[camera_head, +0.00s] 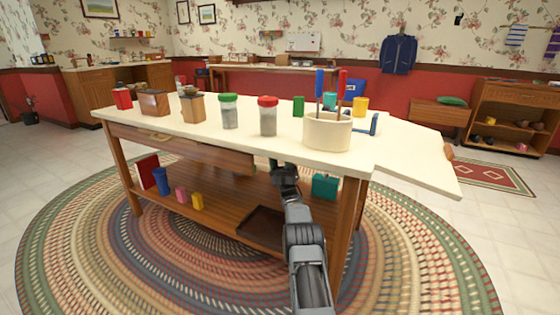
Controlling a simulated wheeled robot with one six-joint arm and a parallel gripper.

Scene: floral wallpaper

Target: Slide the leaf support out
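The table (390,160) has a cream top over a wooden frame. A leaf (425,165) of the same cream colour extends at its right end, about level with the top. I cannot clearly make out the leaf support; the underside of the leaf is hidden from this view. A small brown wooden piece (448,151) shows at the leaf's right edge, and I cannot tell what it is. My gripper (284,172) is just below the table's front edge, in front of the frame, left of the right front leg. Its fingers are small and dark, and their opening is unclear.
A cream caddy (327,132) with red and blue handled tools stands near the table's right front edge. Jars (268,118) and boxes (154,103) stand along the top. The lower shelf (215,210) holds a dark tray (262,227) and a teal box (324,186).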

